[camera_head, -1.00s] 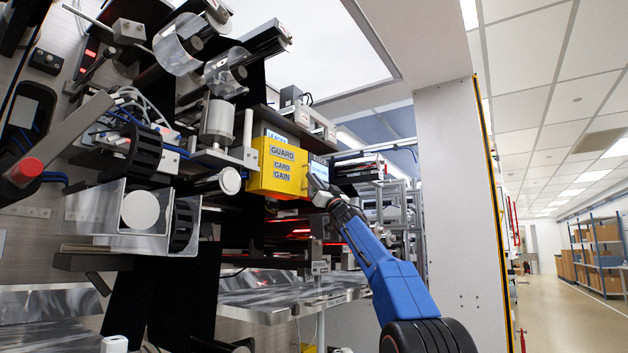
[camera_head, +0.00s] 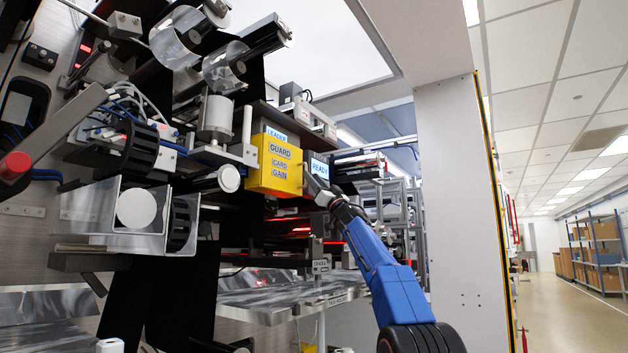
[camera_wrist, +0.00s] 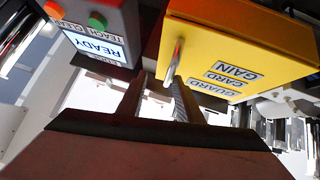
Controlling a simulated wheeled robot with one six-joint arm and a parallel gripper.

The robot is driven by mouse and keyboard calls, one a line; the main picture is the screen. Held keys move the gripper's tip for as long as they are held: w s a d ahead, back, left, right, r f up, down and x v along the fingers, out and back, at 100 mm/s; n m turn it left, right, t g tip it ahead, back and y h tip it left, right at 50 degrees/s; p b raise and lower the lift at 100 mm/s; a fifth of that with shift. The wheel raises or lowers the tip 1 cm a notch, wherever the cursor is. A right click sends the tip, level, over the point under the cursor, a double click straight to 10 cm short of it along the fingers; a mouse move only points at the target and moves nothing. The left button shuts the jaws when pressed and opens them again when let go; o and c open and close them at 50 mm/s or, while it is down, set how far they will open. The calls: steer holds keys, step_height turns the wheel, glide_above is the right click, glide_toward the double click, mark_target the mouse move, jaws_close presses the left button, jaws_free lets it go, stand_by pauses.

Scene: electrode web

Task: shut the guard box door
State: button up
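The yellow guard box (camera_head: 262,178), with GUARD, CARD and GAIN labels, hangs on the machine in the middle of the head view. It shows upside down at the upper right of the wrist view (camera_wrist: 215,40). A slim silver handle (camera_wrist: 177,55) stands on its labelled face, near the left edge. My gripper (camera_wrist: 158,95) has its fingers apart, with the handle's end close to the right finger. I cannot tell if they touch. In the head view my gripper (camera_head: 312,185) is at the box's right side. Whether the door stands ajar is unclear.
A grey control box with a READY sign (camera_head: 320,169) is just right of the guard box; its green button (camera_wrist: 97,21) and orange button (camera_wrist: 54,9) show in the wrist view. Rollers and brackets crowd the left. A white pillar (camera_head: 455,190) stands to the right.

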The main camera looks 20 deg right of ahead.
steer(key=shift+f, duration=0.15)
steer(key=v, duration=1.7)
steer(key=shift+s, duration=0.1)
